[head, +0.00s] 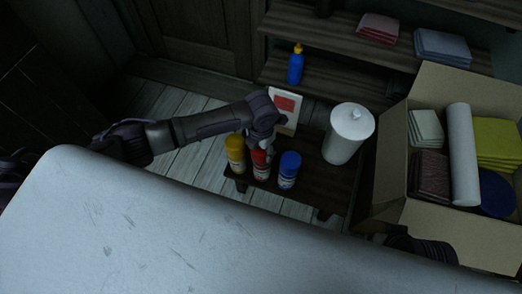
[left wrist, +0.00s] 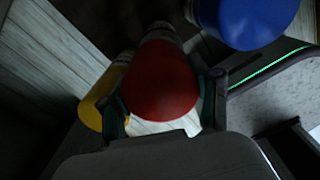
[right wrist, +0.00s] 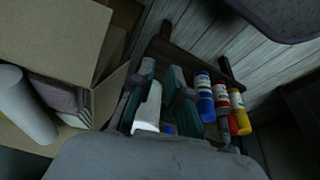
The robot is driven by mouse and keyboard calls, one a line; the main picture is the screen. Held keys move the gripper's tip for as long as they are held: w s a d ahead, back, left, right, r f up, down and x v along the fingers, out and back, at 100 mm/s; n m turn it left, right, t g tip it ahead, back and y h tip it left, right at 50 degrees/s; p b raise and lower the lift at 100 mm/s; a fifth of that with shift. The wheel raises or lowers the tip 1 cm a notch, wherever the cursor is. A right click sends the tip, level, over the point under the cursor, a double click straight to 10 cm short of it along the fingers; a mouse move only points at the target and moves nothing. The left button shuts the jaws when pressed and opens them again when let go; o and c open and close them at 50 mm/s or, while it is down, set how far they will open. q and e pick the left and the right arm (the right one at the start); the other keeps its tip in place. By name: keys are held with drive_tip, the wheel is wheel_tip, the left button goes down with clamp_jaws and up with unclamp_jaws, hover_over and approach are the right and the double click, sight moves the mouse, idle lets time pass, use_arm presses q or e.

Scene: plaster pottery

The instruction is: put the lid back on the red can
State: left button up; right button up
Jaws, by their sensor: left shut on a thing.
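The red can (head: 261,171) stands upright on a low dark bench between a yellow can (head: 235,154) and a blue can (head: 288,170). My left gripper (head: 262,145) is right over the red can, pointing down. In the left wrist view its fingers are shut on the red lid (left wrist: 160,82), with the can behind it. I cannot tell whether the lid touches the can's rim. The red can also shows in the right wrist view (right wrist: 221,95). My right gripper (right wrist: 163,100) has its fingers apart, with a white thing visible between them.
A white lidded canister (head: 347,136) and a small framed picture (head: 285,107) stand on the bench (head: 315,185). A cardboard box (head: 390,150) with cloths and a roll is at right. A blue bottle (head: 295,66) stands on the shelf behind. A pale surface (head: 170,230) fills the front.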

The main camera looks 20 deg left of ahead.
use_arm(q)
drive_tip(key=shift+d+r, duration=0.25)
drive_tip(key=shift+r, duration=0.8)
drive_tip(key=s+d+r+p, duration=0.2)
drive_tip(key=d+r, duration=0.4)
drive_tip(key=d, duration=0.5)
drive_tip(key=shift+s+r, duration=0.15)
drive_tip(key=shift+s, duration=0.3)
use_arm(e)
drive_tip(key=x, duration=0.8)
drive_tip(key=shift+s+f+g, duration=0.25)
drive_tip(key=shift+s+g, duration=0.05)
drive_tip(key=shift+s, duration=0.1)
use_arm(q)
drive_tip(key=shift+a, duration=0.1)
use_arm(e)
drive_tip(key=shift+a, duration=0.15)
use_arm(q)
drive_tip(key=shift+w+a+r+n, duration=0.25)
drive_tip(key=shift+r+n, duration=0.05)
drive_tip(key=shift+n, duration=0.2)
drive_tip(key=w+a+r+m, duration=0.1)
drive_tip(key=a+r+m, duration=0.7)
drive_tip(key=m, duration=0.8)
drive_tip(key=w+a+r+m, duration=0.1)
drive_tip(key=a+r+m, duration=0.7)
drive_tip(key=r+m, duration=0.7)
drive_tip(key=shift+w+a+r+m, duration=0.15)
drive_tip(key=shift+a+r+m, duration=0.05)
drive_tip(key=shift+m, duration=0.5)
